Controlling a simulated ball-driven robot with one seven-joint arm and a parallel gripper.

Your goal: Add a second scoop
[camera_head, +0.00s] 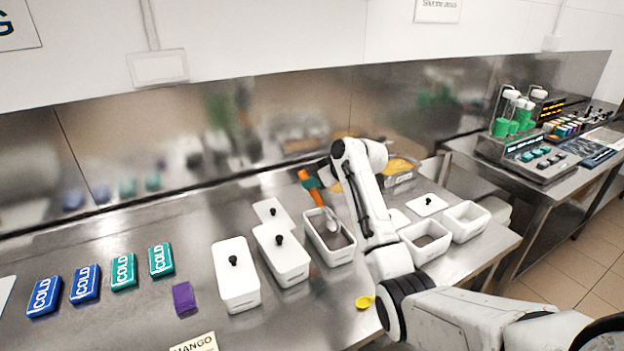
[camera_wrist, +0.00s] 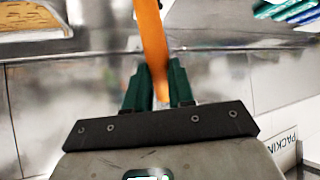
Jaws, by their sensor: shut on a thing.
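My gripper (camera_head: 313,185) is shut on the orange handle (camera_wrist: 152,45) of a scoop; in the wrist view its green fingers (camera_wrist: 158,88) close on both sides of the handle. In the head view the scoop's grey metal head (camera_head: 331,222) is low over an open white tub (camera_head: 351,256) holding brown-grey contents, seemingly inside its rim. Whether the scoop holds anything is unclear. Right of my arm stand another open white tub with similar dark contents (camera_head: 424,241) and a white tub that looks empty (camera_head: 465,221).
Two lidded white tubs (camera_head: 236,276) (camera_head: 281,254) stand left of the open tub. Loose lids (camera_head: 272,213) (camera_head: 428,204) lie behind the tubs. A small yellow item (camera_head: 364,302) lies at the front. COLD packs (camera_head: 123,271) and a purple block (camera_head: 184,298) lie at left.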

